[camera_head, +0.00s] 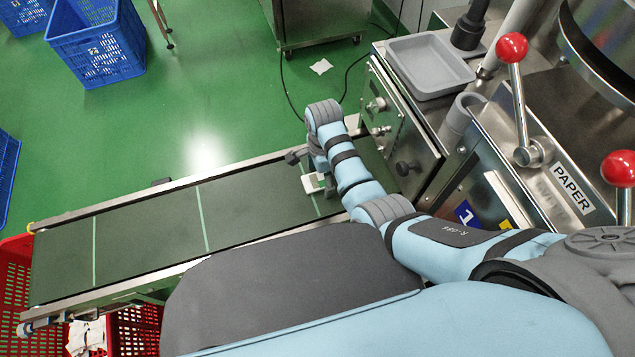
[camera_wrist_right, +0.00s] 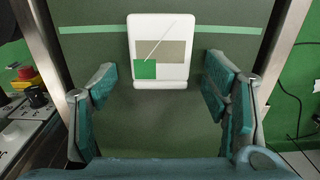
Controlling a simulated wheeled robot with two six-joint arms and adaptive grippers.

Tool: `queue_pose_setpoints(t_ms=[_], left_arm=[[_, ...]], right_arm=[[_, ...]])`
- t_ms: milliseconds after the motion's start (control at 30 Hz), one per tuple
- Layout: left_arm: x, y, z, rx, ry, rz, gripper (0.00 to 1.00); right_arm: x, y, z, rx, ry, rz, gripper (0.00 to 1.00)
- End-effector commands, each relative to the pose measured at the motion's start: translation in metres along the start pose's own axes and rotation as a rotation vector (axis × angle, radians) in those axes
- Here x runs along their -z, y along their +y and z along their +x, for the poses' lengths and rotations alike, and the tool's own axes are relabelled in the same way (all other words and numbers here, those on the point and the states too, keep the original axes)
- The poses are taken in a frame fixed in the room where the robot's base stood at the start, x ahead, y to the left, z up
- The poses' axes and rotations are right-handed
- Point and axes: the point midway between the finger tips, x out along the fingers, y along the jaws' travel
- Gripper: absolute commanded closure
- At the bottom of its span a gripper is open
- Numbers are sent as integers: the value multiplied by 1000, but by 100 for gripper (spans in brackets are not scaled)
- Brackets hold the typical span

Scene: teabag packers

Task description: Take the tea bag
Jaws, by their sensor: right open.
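The tea bag (camera_wrist_right: 160,28) is a white packet with a green square, a beige band and a thin string. It lies on the dark green conveyor belt (camera_head: 150,237), and a small white part of it (camera_head: 310,184) shows in the head view beside my right gripper (camera_head: 318,172). In the right wrist view my right gripper (camera_wrist_right: 160,88) is open. Its two fingers stand apart on either side, with the tea bag between and slightly beyond their tips. The fingers do not touch it. My left gripper is out of view.
A machine with red-knobbed levers (camera_head: 511,47) and a grey tray (camera_head: 430,66) stands at the right. Red crates (camera_head: 133,331) are at the lower left, one with white packets (camera_head: 86,336). A blue crate (camera_head: 97,45) stands on the green floor. The belt's left part is clear.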

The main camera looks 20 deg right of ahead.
Motion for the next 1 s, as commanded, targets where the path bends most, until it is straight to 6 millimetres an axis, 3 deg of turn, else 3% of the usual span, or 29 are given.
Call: queue_pose_setpoints(t_ms=[100, 367, 767, 867, 1000], left_arm=[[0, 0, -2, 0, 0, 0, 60], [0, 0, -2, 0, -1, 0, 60], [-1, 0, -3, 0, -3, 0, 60], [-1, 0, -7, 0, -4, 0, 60], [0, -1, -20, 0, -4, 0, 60]], right_arm=[[0, 0, -2, 1, 0, 0, 31], [0, 0, -2, 0, 0, 0, 61], [0, 0, -4, 0, 0, -1, 62], [0, 0, -13, 1, -1, -1, 62], [-1, -1, -42, 2, -1, 0, 62]])
